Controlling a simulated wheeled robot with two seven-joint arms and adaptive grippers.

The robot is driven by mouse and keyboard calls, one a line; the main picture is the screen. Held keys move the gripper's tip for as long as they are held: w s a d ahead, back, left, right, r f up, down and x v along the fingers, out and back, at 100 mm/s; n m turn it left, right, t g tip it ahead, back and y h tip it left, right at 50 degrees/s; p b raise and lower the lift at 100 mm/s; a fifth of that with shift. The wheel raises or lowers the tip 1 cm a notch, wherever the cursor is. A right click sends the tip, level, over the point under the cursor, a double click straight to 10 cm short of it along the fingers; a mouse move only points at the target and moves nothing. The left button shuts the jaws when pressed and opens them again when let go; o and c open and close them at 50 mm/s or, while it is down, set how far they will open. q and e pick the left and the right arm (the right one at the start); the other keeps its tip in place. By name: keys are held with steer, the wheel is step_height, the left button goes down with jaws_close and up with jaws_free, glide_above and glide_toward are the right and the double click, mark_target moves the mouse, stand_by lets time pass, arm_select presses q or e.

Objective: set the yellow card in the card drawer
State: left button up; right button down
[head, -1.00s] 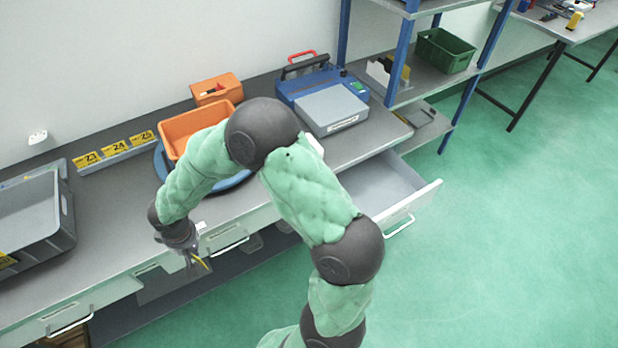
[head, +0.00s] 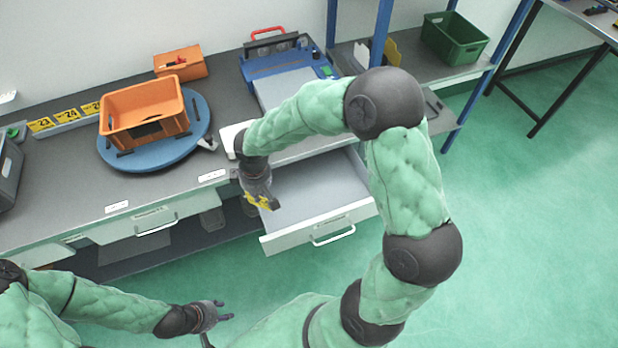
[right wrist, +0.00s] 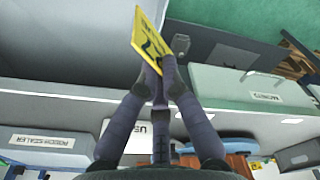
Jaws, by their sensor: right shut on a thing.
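The yellow card (head: 262,202) is in my right gripper (head: 264,203). In the right wrist view the yellow card (right wrist: 151,42) has dark markings and stands tilted between the closed fingertips (right wrist: 162,75). In the head view this gripper is over the left part of an open, pale grey drawer (head: 322,184) under the bench. The drawer looks empty where I can see it; my right gripper hides part of it. I cannot read a label on it. My left gripper (head: 218,325) is low in the head view, away from the bench, empty with its fingers apart.
A closed drawer (head: 155,222) is left of the open one.

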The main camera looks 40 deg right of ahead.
steer(key=shift+s+a+f+n+b, duration=0.1)
steer(key=shift+n+b, duration=0.05)
steer(key=shift+n, duration=0.3)
steer(key=shift+s+f+n+b, duration=0.1)
steer(key=shift+n+b, duration=0.05)
steer(key=shift+n, duration=0.3)
steer(key=n, duration=0.2)
steer(key=a+n+b, duration=0.1)
steer(key=n, duration=0.1)
steer(key=a+n+y+b, duration=0.1)
steer(key=n, duration=0.2)
steer(key=shift+s+r+g, duration=0.1)
steer(key=shift+s+g, duration=0.2)
steer(key=shift+s, duration=0.05)
steer(key=shift+w+d+f+b, duration=0.25)
steer(key=shift+d+f+b, duration=1)
steer(key=shift+d+f, duration=1)
steer(key=shift+w+d+f+b, duration=0.2)
steer(key=shift+d+f+b, duration=1.05)
steer(key=shift+d+f, duration=0.9)
steer(key=shift+w+d+f+b, duration=0.25)
steer(key=shift+d+f+b, duration=1)
steer(key=shift+d+f, duration=1)
steer(key=shift+d+r, duration=0.15)
steer(key=shift+r, duration=0.1)
